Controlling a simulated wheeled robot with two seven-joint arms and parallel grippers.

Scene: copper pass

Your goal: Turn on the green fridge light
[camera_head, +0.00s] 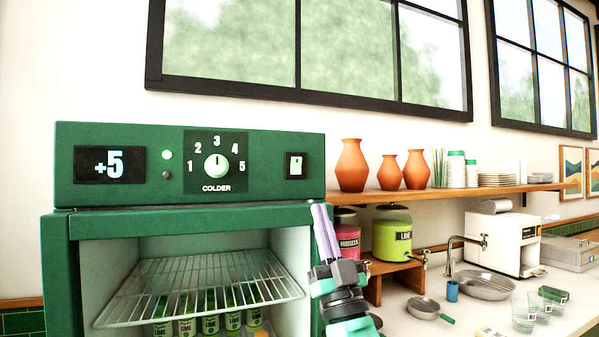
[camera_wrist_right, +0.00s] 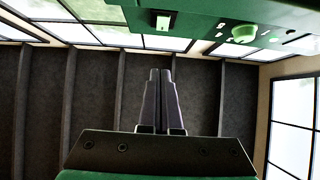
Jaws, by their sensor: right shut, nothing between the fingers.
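The green fridge (camera_head: 190,217) stands at the left in the head view, with its front open and a wire shelf (camera_head: 200,287) inside. Its top panel carries a display reading +5, a dial (camera_head: 216,165) numbered 1 to 5 and a small white rocker switch (camera_head: 295,165) at the right end. The panel also shows at the top right of the right wrist view, with the dial (camera_wrist_right: 243,34). My right gripper (camera_head: 322,208) is shut and empty, pointing up at the fridge's right edge, below the switch. It also shows in the right wrist view (camera_wrist_right: 160,72). My left gripper is out of view.
Green lime bottles (camera_head: 209,320) stand under the wire shelf. Right of the fridge, a wooden wall shelf (camera_head: 470,191) holds terracotta vases (camera_head: 352,165), cups and plates. Below are drink dispensers (camera_head: 392,236), a tap, pans and glasses on a white counter (camera_head: 455,318).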

